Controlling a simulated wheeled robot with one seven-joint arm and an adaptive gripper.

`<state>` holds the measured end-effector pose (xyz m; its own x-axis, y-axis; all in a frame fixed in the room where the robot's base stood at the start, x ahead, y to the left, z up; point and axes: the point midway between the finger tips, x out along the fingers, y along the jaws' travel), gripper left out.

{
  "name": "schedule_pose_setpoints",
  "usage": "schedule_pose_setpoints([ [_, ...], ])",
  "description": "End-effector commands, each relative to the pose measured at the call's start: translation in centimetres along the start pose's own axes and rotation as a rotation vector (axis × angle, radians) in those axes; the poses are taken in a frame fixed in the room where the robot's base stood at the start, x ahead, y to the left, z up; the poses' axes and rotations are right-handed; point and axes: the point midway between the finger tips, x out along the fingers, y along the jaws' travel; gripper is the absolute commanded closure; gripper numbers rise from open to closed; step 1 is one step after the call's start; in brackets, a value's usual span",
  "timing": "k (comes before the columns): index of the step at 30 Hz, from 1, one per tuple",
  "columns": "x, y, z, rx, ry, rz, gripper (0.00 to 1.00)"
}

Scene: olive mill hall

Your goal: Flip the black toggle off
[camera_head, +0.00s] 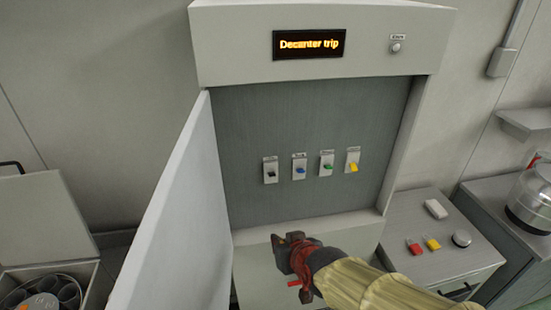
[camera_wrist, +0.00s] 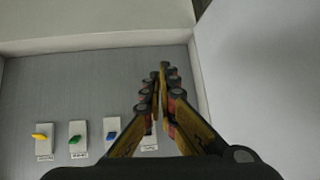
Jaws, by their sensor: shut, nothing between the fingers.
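The black toggle (camera_head: 270,173) is the leftmost of a row of toggles on white plates on the cabinet's grey back panel (camera_head: 300,115). Its lever angle is too small to tell. My gripper (camera_head: 285,240) is in front of the cabinet's lower edge, below the black toggle and apart from it in the picture. It is shut and empty. In the wrist view, which is turned upside down, my gripper (camera_wrist: 160,82) hides most of the black toggle's plate (camera_wrist: 149,142); the black lever itself is hidden there.
Blue (camera_head: 300,170), green (camera_head: 326,169) and yellow (camera_head: 353,167) toggles stand to the right. The cabinet door (camera_head: 185,220) is open on the left. A display (camera_head: 309,44) reads "Decanter trip". A side console (camera_head: 440,255) with red and yellow controls is at right.

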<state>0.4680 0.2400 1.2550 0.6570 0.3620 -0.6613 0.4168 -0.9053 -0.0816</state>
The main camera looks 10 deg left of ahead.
Motion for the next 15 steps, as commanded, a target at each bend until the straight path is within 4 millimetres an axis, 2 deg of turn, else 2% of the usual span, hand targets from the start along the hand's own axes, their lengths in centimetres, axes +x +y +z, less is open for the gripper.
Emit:
schedule_pose_setpoints([
  [3, 1.0, -0.4, -4.0, -0.007, 0.141, 0.012, 1.00],
  [7, 1.1, 0.5, -8.4, -0.004, 0.315, 0.050, 1.00],
  [12, -0.9, 1.8, -13.9, -0.006, 0.519, 0.101, 1.00],
  [15, -2.1, 2.2, -15.7, -0.010, 0.593, 0.124, 1.00],
])
